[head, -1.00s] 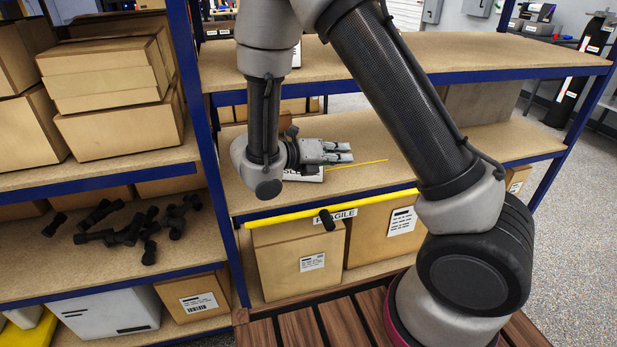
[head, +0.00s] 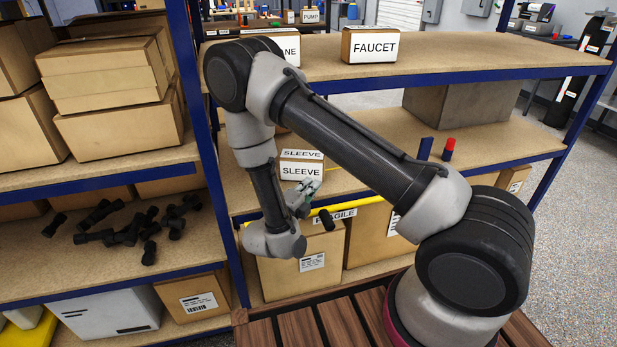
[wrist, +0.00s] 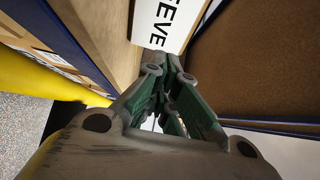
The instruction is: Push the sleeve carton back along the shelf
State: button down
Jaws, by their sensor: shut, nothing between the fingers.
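The sleeve carton (head: 300,170), a small box with white SLEEVE labels on its top and front, stands on the middle shelf (head: 375,180) near its left part. In the wrist view its labelled face (wrist: 166,22) shows at the top, just beyond the fingertips. My gripper (head: 310,188) is shut and empty, in front of the carton's lower right front. In the wrist view the fingers (wrist: 160,62) point at the label; I cannot tell whether they touch it. A thin yellow line (head: 335,168) lies on the shelf, partly hidden by my arm.
A yellow bar (head: 370,203) runs along the shelf's front edge. A FAUCET carton (head: 369,46) stands on the shelf above. A blue post (head: 207,150) bounds the left.

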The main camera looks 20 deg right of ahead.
aim_at(302, 162)
jog(key=w, duration=0.2)
jog(key=w+d, duration=0.1)
jog(key=w, duration=0.1)
jog(key=shift+w, duration=0.45)
jog(key=w, duration=0.8)
jog(key=shift+w, duration=0.2)
jog(key=shift+s, duration=0.1)
